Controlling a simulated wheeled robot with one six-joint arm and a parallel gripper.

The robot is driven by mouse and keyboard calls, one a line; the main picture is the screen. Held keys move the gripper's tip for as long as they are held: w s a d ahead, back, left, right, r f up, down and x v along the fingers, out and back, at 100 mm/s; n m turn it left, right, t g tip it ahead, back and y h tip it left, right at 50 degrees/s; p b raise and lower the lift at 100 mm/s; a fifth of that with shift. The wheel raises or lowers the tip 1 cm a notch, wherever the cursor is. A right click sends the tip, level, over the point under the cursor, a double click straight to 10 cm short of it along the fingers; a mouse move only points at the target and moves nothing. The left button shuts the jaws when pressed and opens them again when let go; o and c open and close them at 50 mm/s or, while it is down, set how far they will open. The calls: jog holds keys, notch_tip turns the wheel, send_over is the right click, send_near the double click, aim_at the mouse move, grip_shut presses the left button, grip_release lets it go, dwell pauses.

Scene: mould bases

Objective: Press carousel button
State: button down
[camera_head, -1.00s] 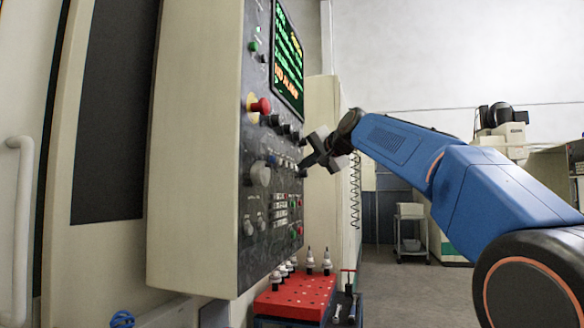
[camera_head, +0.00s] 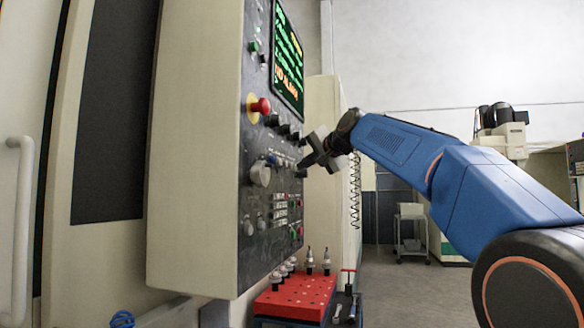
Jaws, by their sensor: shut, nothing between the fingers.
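The machine's control panel (camera_head: 255,195) faces right and is seen at a steep angle, with a lit screen (camera_head: 287,62) at its top. It carries a red emergency knob (camera_head: 260,106), grey dials (camera_head: 260,173), small key rows (camera_head: 281,206) and green and red buttons (camera_head: 298,231). I cannot tell which one is the carousel button. My gripper (camera_head: 303,167) is shut and empty, its tips close to the panel's right part at mid height, below the row of black knobs (camera_head: 283,128). I cannot tell whether the tips touch the panel.
A red tool rack (camera_head: 297,296) with several white tool holders (camera_head: 309,262) stands below the panel. A white door handle (camera_head: 20,230) is at the far left. A small cart (camera_head: 411,232) stands at the back on open floor.

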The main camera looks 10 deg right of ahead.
jog(key=shift+w+a, duration=0.15)
jog(key=shift+a, duration=0.15)
jog(key=shift+w+a, duration=0.2)
jog(key=shift+a, duration=0.15)
dwell(0.8)
jog(key=shift+s+d, duration=0.1)
jog(key=shift+d, duration=0.05)
jog(key=shift+s+d, duration=0.3)
jog(key=shift+d, duration=0.35)
jog(key=d, duration=0.1)
jog(key=s+d, duration=0.2)
jog(key=d, duration=0.1)
jog(key=shift+s+d, duration=0.1)
jog(key=shift+s, duration=0.15)
dwell(0.4)
jog(key=shift+f, duration=0.1)
dwell(2.4)
